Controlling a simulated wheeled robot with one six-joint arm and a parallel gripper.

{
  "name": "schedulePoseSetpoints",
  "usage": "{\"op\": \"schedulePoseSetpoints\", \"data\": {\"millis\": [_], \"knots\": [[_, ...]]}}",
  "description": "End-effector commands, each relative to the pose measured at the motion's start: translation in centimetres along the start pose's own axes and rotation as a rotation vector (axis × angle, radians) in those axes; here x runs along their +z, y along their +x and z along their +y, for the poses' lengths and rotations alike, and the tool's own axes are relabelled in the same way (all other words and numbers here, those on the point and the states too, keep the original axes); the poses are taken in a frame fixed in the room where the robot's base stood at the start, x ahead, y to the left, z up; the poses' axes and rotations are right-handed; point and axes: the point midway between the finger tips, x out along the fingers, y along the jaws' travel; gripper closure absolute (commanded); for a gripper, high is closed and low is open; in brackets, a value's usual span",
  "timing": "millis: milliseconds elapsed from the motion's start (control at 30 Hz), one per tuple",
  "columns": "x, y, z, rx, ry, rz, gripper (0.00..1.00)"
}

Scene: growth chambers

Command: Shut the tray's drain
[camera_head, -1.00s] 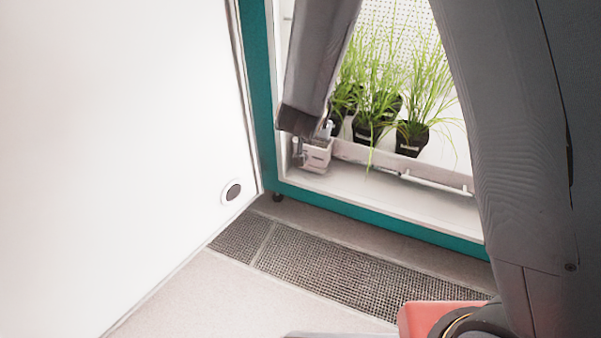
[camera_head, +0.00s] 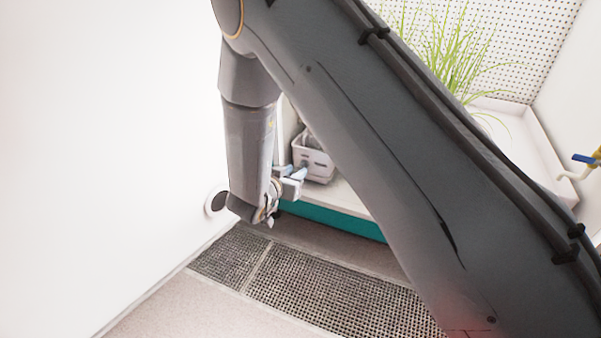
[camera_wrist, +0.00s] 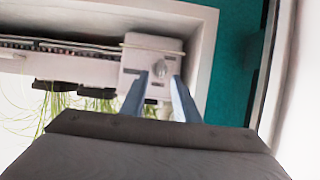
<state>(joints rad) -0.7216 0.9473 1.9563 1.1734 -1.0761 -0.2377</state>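The white tray (camera_head: 533,128) stands in the chamber with grass plants, largely hidden behind my arm in the head view. A yellow tap with a blue lever (camera_head: 585,158) shows at the right edge. A small pale box (camera_head: 314,160) sits at the chamber's front left; in the wrist view a pale box face (camera_wrist: 135,60) carries a small round grey knob (camera_wrist: 160,68). I cannot tell whether this knob is the drain's control. My gripper (camera_head: 296,180) is beside the box. In the wrist view its two fingers (camera_wrist: 159,78) are apart, pointing at the knob, with nothing visibly held.
The teal chamber sill (camera_head: 335,221) runs below the box. A floor grate (camera_head: 325,295) lies in front. Grass plants (camera_head: 445,50) stand behind my arm.

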Motion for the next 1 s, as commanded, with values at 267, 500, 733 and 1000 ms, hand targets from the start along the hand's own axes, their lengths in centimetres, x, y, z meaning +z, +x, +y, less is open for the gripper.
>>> {"op": "schedulePoseSetpoints", "data": {"millis": [267, 500, 733, 1000], "knots": [[0.2, 4.2, 0.0, 0.000, 0.001, -0.001, 0.72], [0.1, 5.3, 0.0, -0.001, 0.000, -0.001, 0.72], [0.0, 5.2, 0.0, -0.001, 0.000, -0.002, 0.75], [0.0, 5.2, 0.0, 0.000, -0.002, -0.002, 0.97]]}}
